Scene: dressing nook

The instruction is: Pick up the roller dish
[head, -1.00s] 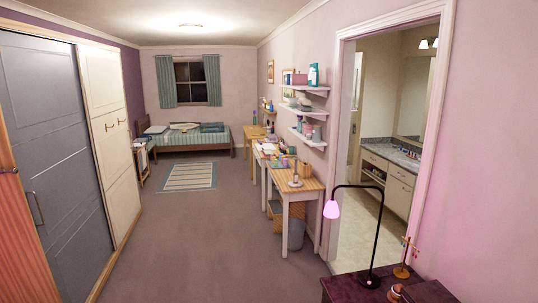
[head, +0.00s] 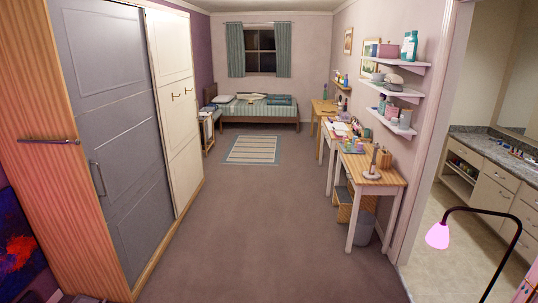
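I cannot make out a roller dish for certain in the head view. Several small items lie on the wooden desks (head: 385,181) along the right wall, too small to name surely. Neither of my grippers is in view.
A wardrobe (head: 110,130) lines the left side. A striped rug (head: 253,150) lies before the bed (head: 258,112). Wall shelves (head: 396,93) hold bottles and boxes. A bin (head: 362,228) stands under the near desk. A pink lamp (head: 438,236) is at lower right. The middle carpet (head: 250,220) is clear.

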